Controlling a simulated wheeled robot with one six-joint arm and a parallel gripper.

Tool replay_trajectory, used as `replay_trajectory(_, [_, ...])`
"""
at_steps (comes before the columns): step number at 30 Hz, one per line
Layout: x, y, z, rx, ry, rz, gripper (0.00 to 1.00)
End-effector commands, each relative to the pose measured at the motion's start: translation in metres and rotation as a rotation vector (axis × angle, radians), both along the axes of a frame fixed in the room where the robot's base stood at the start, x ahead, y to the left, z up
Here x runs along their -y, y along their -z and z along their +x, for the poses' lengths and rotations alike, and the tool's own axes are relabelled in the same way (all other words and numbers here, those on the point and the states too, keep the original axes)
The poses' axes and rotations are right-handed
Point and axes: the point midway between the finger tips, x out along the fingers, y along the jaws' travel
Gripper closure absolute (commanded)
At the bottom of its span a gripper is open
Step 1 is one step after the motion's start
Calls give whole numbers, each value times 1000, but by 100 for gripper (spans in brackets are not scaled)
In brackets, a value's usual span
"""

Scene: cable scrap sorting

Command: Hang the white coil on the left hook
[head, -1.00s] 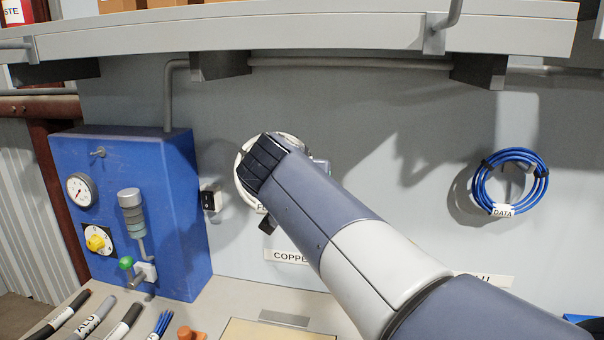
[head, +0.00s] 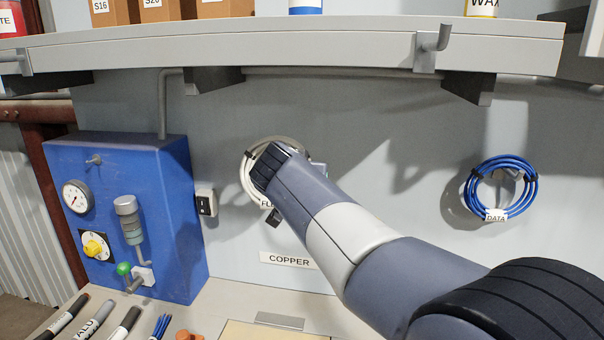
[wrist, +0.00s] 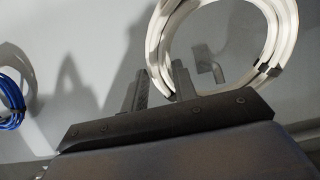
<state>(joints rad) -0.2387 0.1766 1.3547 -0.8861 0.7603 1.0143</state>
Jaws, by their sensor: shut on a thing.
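The white coil (head: 246,176) is partly hidden behind my arm in the head view, in front of the grey wall. A tag with the letters "FL" hangs at its lower edge. In the wrist view the coil (wrist: 285,38) is a large white ring with dark ties. My gripper (wrist: 160,88) is shut on the coil's edge, with a finger on either side. A grey wall hook (wrist: 216,73) with its plate shows through the ring's opening in the wrist view. I cannot tell whether the coil touches or surrounds the hook. My arm mostly hides that area in the head view.
A blue coil (head: 471,190) tagged DATA hangs on the wall at right. A COPPER label (head: 287,259) is below the white coil. A blue gauge panel (head: 150,170) stands left. A shelf (head: 300,46) with a front hook (head: 430,48) spans above.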

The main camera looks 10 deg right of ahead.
Motion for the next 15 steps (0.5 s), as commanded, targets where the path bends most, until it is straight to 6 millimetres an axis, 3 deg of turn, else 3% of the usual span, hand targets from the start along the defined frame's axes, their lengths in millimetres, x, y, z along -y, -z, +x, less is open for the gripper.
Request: replay_trajectory(15, [12,-1,29,1,0,0,100])
